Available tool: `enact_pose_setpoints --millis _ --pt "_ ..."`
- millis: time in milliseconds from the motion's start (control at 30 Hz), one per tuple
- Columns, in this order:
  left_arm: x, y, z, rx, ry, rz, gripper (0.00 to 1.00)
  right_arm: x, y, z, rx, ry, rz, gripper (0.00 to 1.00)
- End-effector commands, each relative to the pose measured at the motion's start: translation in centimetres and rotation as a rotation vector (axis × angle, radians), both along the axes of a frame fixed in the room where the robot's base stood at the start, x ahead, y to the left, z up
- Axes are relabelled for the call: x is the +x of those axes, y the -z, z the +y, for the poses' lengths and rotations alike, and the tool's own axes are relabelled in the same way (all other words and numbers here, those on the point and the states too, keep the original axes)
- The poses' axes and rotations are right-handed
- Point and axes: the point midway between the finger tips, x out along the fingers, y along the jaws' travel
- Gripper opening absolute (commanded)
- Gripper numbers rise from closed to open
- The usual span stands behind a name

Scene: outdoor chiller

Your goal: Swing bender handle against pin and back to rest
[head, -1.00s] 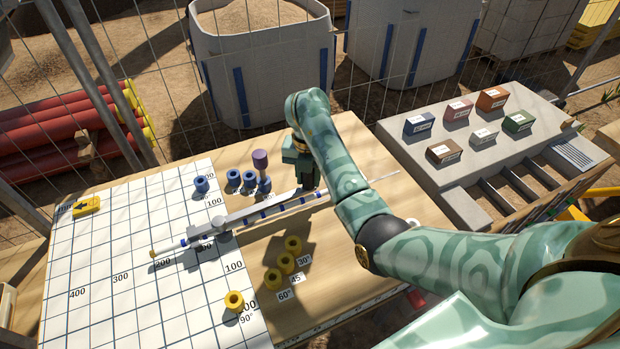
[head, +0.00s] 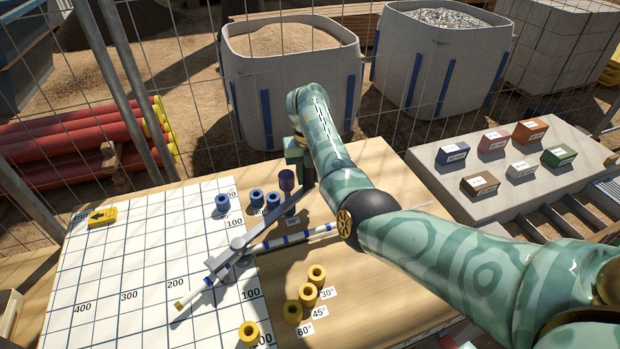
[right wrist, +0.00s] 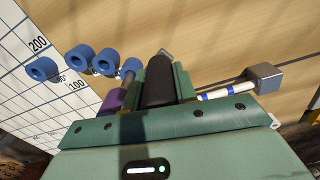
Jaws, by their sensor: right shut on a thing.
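The bender's grey handle (head: 264,227) runs from its pivot on the white grid board up to my right gripper (head: 304,172). In the right wrist view, my right gripper (right wrist: 160,90) is shut on the handle's dark grip (right wrist: 160,78). The purple-topped pin (head: 286,179) stands upright close beside the gripper; it also shows left of the jaws in the right wrist view (right wrist: 114,98). I cannot tell whether the handle touches it. The white rod with blue bands (head: 318,231) lies through the bender, its left end angled from the rest. My left gripper is out of view.
Several blue sleeves (head: 222,202) stand near the pin. Several yellow sleeves (head: 307,294) stand at the front by angle labels. A yellow block (head: 102,216) lies at the board's far left. A grey rack with coloured boxes (head: 480,184) is at right. A mesh fence stands behind.

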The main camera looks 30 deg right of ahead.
Motion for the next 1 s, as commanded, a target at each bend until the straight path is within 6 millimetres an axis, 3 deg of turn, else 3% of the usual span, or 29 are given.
enact_pose_setpoints --millis 333,367,433,1000 --pt "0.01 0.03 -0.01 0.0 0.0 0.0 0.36 0.12 -0.08 0.12 0.0 -0.01 -0.002 0.0" --pt "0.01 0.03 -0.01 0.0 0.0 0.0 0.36 0.12 -0.09 0.12 0.0 -0.01 -0.002 0.34" --pt "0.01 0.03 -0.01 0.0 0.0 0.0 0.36 0.12 -0.09 0.12 0.0 -0.009 -0.002 0.5" --pt "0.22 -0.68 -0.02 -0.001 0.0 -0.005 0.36 -0.61 -0.24 -0.04 0.001 0.021 0.0 0.5"
